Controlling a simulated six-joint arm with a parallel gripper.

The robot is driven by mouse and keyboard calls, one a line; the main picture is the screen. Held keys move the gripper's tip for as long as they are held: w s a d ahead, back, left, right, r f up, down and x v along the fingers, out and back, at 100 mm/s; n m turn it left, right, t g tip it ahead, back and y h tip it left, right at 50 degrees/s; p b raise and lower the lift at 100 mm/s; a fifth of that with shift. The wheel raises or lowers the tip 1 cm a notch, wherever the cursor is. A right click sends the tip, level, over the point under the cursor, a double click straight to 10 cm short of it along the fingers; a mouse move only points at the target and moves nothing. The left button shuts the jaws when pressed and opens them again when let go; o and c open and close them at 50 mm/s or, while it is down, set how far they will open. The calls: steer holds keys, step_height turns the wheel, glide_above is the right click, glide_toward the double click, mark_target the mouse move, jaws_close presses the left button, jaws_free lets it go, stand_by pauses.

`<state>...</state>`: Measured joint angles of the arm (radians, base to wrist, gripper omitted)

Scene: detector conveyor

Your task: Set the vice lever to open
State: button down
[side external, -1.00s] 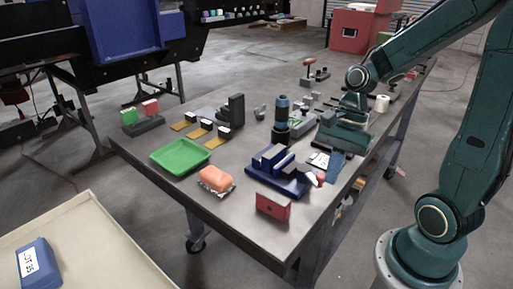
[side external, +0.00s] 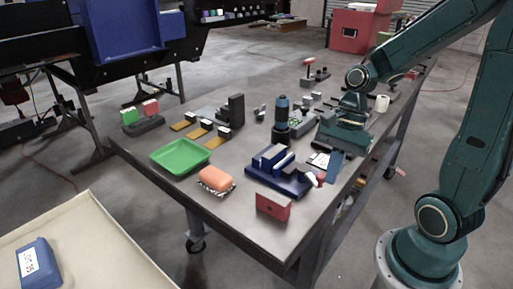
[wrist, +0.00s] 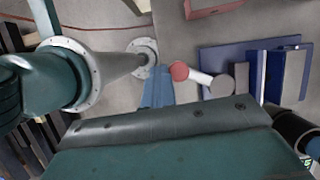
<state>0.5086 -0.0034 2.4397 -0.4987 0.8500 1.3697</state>
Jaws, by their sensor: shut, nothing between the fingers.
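The blue vice (side external: 272,172) sits on the grey workbench near its front edge. In the wrist view the vice (wrist: 225,62) is at the upper right. Its lever (wrist: 200,77) is a pale bar ending in a round red knob (wrist: 179,70), pointing left from the vice body. My gripper (side external: 329,181) is shut and empty, fingers pointing down beside the knob end of the lever. In the wrist view its blue fingers (wrist: 158,82) are just left of the knob; I cannot tell whether they touch it. In the side view the fingers partly hide the knob.
A red block (side external: 273,206) stands at the bench's front edge, near the vice. A dark cylindrical device (side external: 281,118) stands behind the vice. A green tray (side external: 180,157) and an orange sponge-like block (side external: 216,178) lie to the left. The bench edge is close on the right.

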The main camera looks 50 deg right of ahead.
steer(key=shift+s+d, duration=0.1)
steer(key=shift+d, duration=0.05)
stand_by(0.3)
steer(key=s+d+r, duration=0.5)
steer(key=r, duration=0.4)
steer(key=shift+d+r, duration=0.15)
stand_by(0.4)
steer(key=w+a+m+g+h, duration=0.2)
steer(key=w+a+m+h, duration=0.2)
steer(key=m+h, duration=0.3)
steer(key=shift+w+a+m, duration=0.2)
steer(key=shift+w+m, duration=0.6)
steer(key=shift+m, duration=0.3)
